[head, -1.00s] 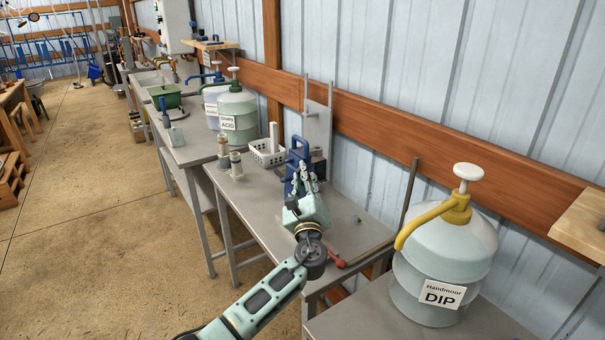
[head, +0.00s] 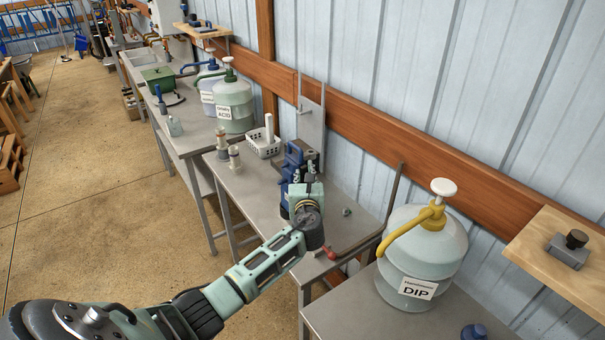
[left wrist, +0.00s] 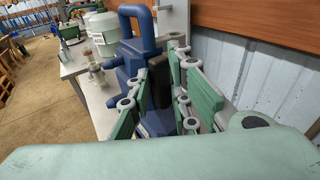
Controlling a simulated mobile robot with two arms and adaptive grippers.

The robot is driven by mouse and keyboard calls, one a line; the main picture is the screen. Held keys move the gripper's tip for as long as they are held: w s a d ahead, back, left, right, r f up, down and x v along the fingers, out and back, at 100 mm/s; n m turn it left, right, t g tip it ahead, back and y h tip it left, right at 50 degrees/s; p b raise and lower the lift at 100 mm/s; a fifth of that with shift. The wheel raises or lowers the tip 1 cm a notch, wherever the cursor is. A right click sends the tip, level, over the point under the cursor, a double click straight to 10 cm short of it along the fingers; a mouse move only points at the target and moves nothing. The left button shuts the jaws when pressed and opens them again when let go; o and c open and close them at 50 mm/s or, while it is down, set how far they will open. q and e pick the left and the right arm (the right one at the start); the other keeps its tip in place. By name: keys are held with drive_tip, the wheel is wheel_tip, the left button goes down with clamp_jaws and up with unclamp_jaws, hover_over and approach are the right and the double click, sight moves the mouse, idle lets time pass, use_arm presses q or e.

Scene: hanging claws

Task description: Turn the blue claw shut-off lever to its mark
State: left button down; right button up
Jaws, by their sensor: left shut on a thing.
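The blue claw (head: 292,160) stands upright on the grey metal bench, with its loop handle at the top. It fills the middle of the left wrist view (left wrist: 135,62). My left gripper (head: 304,176) reaches it from the front. In the left wrist view its green-padded fingers (left wrist: 160,105) are on either side of a dark blue part of the claw and are shut on it. The fingers and palm cover much of this part, so I cannot make out the lever's full shape or its mark. My right gripper is not in view.
A red-handled lever (head: 329,254) is at the bench's front edge. The DIP jug (head: 420,255) with a yellow spout stands to the right. A white basket (head: 263,146) and small bottles (head: 234,160) stand to the left. A metal post rises behind the claw.

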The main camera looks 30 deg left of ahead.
use_arm(q)
drive_tip(key=shift+d, duration=0.1)
idle(0.5)
drive_tip(key=c, duration=1.8)
unclamp_jaws()
drive_tip(key=shift+o, duration=0.2)
drive_tip(key=shift+w, duration=0.1)
drive_tip(key=v, duration=1.2)
drive_tip(key=shift+r, duration=0.15)
